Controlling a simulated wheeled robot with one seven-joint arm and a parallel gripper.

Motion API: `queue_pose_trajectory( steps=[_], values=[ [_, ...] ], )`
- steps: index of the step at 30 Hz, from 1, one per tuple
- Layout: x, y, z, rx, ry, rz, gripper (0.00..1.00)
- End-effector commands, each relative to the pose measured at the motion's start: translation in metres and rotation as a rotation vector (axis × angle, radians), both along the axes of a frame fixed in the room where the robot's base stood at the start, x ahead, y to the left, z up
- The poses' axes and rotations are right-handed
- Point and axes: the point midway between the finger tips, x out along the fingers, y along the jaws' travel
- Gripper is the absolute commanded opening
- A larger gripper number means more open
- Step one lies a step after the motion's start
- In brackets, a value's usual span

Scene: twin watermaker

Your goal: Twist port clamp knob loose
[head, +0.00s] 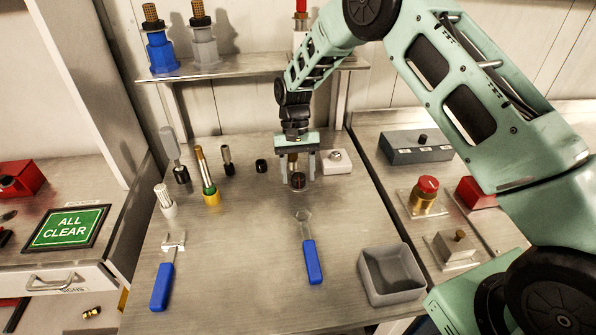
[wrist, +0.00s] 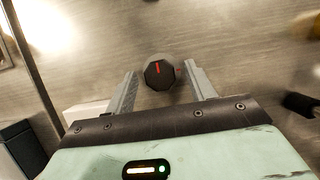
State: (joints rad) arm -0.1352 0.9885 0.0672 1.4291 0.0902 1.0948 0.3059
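A dark knob with a red line on its top (wrist: 159,74) stands between the fingers of my gripper in the wrist view. In the head view it shows as a small dark shape (head: 298,181) below the gripper. My gripper (head: 297,182) points down over the steel bench. Its two fingers (wrist: 161,70) are apart, with a gap on each side of the knob. I cannot tell how far down the fingers reach along the knob. What the knob is mounted on is hidden.
A small black cap (head: 261,165) is just left of the gripper, and a white block (head: 335,161) is just right. A blue-handled wrench (head: 311,255) lies in front, beside a grey bin (head: 391,274). Upright tools (head: 208,180) stand at left. A shelf (head: 235,68) runs behind.

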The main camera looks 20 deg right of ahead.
Motion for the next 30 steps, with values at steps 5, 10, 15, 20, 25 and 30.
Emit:
queue_pose_trajectory(
  steps=[5,10,15,20,25,30],
  values=[
    [0.0,0.0,0.003,-0.001,-0.001,-0.001,0.55],
    [0.001,0.0,0.024,0.0,-0.003,-0.001,0.55],
    [0.001,0.0,0.058,0.0,-0.004,-0.001,0.55],
    [0.001,0.0,0.083,0.001,-0.002,0.0,0.55],
    [0.0,0.0,0.098,0.0,-0.001,0.0,0.55],
    [0.0,0.0,0.1,0.0,0.0,0.0,0.55]
  ],
)
